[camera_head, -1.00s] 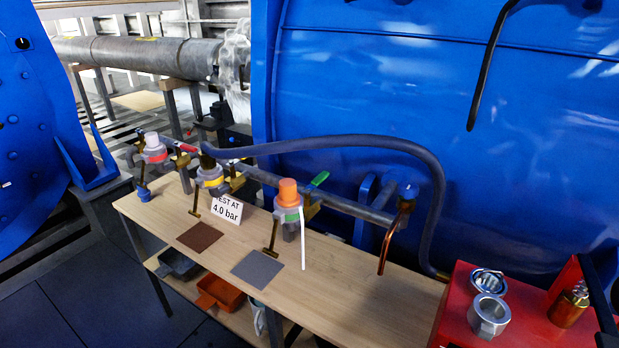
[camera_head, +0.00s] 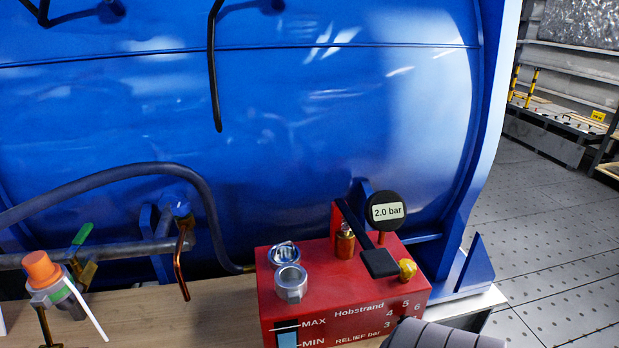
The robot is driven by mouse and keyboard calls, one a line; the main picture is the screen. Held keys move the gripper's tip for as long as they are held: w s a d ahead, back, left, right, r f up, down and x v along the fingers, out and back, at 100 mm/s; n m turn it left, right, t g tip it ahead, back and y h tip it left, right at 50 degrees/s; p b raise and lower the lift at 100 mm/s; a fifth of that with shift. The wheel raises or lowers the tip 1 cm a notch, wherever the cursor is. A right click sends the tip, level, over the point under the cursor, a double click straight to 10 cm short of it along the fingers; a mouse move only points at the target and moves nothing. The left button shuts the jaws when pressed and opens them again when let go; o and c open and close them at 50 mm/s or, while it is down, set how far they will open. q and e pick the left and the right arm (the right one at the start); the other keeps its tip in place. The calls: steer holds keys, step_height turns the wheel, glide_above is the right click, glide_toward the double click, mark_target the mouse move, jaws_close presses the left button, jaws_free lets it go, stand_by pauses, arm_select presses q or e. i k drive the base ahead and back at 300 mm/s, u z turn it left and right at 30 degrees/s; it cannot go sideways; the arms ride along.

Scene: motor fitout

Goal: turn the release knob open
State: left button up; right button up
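The red pump unit (camera_head: 345,290) stands on the bench at lower middle. A small yellow knob (camera_head: 407,269) sits on its top at the right corner; it looks like the release knob, but no label on it can be read. A black lever with a flat pad (camera_head: 380,263) lies just left of the knob, and a round gauge (camera_head: 386,211) reading 2.0 bar stands behind it. A grey ribbed part, apparently of my arm, shows at the bottom right, in front of the pump. No fingers of either gripper are visible.
A steel cup-shaped fitting (camera_head: 291,283) and a brass fitting (camera_head: 345,241) stand on the pump. A dark hose (camera_head: 205,195) arches to it from the left. An orange-capped valve (camera_head: 42,268) is at far left. The blue vessel (camera_head: 300,110) stands close behind. Floor at right is open.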

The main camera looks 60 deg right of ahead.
mark_target(408, 268)
steer(key=z, duration=1.9)
steer(key=k, duration=0.4)
steer(key=z, duration=0.7)
steer(key=k, duration=1.05)
steer(key=z, duration=1)
steer(key=i, duration=1.8)
steer(key=u, duration=0.85)
